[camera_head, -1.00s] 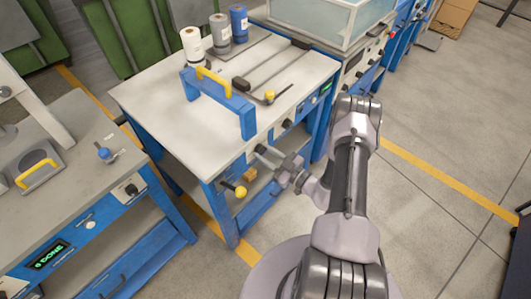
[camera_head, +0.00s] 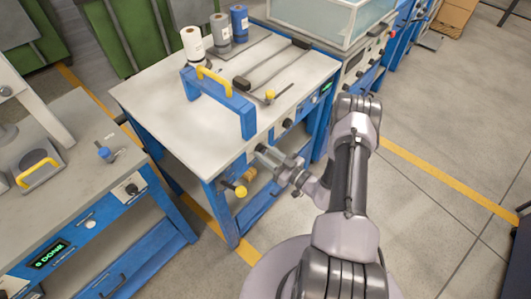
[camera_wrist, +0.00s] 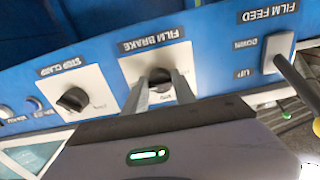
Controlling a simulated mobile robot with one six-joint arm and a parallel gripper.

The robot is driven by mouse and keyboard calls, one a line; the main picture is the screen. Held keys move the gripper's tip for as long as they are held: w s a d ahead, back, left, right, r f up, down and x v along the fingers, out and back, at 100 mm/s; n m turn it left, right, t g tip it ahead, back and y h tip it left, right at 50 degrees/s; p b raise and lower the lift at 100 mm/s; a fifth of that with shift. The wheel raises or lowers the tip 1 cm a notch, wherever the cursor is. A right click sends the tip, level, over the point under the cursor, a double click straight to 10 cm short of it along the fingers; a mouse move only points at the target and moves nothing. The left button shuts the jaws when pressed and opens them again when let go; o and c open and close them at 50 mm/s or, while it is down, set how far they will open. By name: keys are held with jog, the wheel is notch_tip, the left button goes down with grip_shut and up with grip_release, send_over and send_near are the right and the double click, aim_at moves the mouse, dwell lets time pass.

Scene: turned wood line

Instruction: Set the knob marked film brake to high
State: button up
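The film brake knob (camera_wrist: 159,84) is a dark round knob on a white plate under the FILM BRAKE label (camera_wrist: 152,41), upside down in the wrist view. My gripper (camera_wrist: 158,78) is at the blue front panel, with one finger on each side of the knob. The fingers look open and very close to the knob's sides; contact is not clear. They partly cover the knob and its plate, so its setting cannot be read. In the head view my gripper (camera_head: 262,150) reaches the front of the middle table, and the knob is hidden there.
A yellow-tipped lever (camera_head: 240,191) stands out below my gripper in the head view. Open floor (camera_head: 440,150) lies to the right.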

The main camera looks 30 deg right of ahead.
jog(key=o, duration=0.4)
jog(key=shift+o, duration=0.2)
jog(key=p+v, duration=0.3)
jog(key=v, duration=1.4)
jog(key=shift+s, duration=0.2)
